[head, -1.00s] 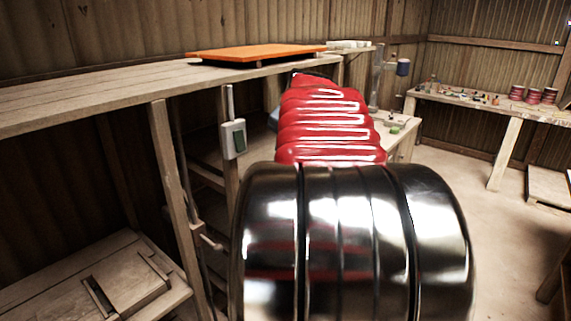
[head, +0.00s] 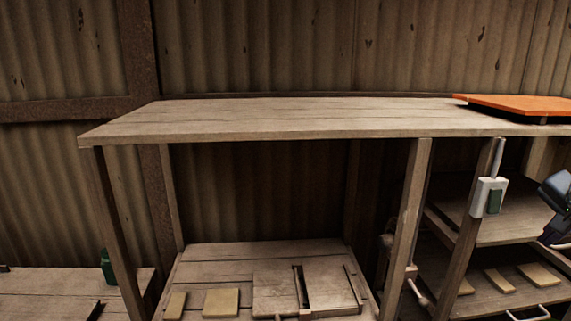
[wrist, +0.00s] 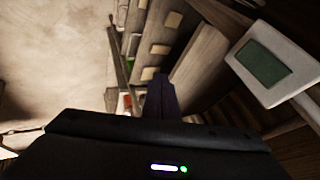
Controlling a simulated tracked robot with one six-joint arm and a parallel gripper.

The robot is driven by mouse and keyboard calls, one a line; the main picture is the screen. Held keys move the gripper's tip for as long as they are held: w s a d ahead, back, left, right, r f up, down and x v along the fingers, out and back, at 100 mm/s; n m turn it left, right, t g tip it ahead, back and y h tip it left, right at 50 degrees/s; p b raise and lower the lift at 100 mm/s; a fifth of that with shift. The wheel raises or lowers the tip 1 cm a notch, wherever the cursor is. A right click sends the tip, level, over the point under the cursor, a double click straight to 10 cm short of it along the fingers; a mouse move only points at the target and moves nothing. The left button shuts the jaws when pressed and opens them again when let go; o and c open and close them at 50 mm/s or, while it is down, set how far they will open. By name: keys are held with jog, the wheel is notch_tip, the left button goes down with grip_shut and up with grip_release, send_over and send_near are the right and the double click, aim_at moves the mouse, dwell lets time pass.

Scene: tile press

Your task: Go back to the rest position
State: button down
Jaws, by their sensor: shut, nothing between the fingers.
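My gripper (wrist: 160,90) shows in the wrist view as a dark housing along the bottom edge with a narrow dark finger shape above it. The fingers are together, with nothing held between them. A pale box with a green panel (wrist: 268,65) is close on the right of the wrist view, apart from the fingers. The same box (head: 490,197) hangs on a shelf post in the head view. A dark rounded part at the right edge of the head view may be the end of my arm, but it is cut off.
A long wooden shelf top (head: 290,115) crosses the head view, with an orange slab (head: 520,104) at its right end. Below is a wooden bench (head: 250,252) with pale tiles (head: 221,302). More tiles lie on lower shelves at right. Open floor (wrist: 50,60) fills the wrist view's left.

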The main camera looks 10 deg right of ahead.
jog(key=w+a+f+n+y, duration=0.15)
jog(key=a+n, duration=0.25)
jog(key=a, duration=0.8)
jog(key=w+a+f+n+y, duration=0.1)
jog(key=w+a+f+n, duration=0.2)
jog(key=a, duration=0.9)
jog(key=s+a+f+n+y, duration=0.1)
jog(key=s+a+f+n, duration=0.4)
jog(key=a, duration=0.5)
jog(key=s+a+f+n+y, duration=0.1)
jog(key=s+a+f+n, duration=0.4)
jog(key=a, duration=0.5)
jog(key=shift+s, duration=0.8)
jog(key=shift+a, duration=0.1)
